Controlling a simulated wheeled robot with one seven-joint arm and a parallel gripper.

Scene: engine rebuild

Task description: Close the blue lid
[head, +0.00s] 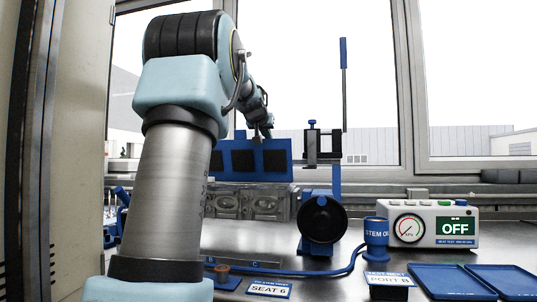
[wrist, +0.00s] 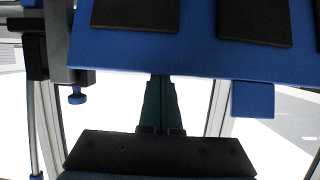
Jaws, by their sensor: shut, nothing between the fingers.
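The blue lid (head: 262,178), with black square pads on its face, stands raised and open above the grey engine block (head: 262,203) in the head view. My gripper (head: 264,133) is at the lid's top edge, partly hidden by the lid and my arm. In the wrist view the lid (wrist: 200,52) fills the top of the picture. My gripper (wrist: 160,80) points at its edge with both fingers together and nothing between them. The fingertips overlap the lid's edge in the picture; I cannot tell whether they touch it.
A black clamp with a blue lever (head: 343,70) rises just right of the lid. A black round part (head: 322,219), a blue cup (head: 376,232), a gauge box reading OFF (head: 435,224) and blue trays (head: 455,281) stand to the right. Windows lie behind.

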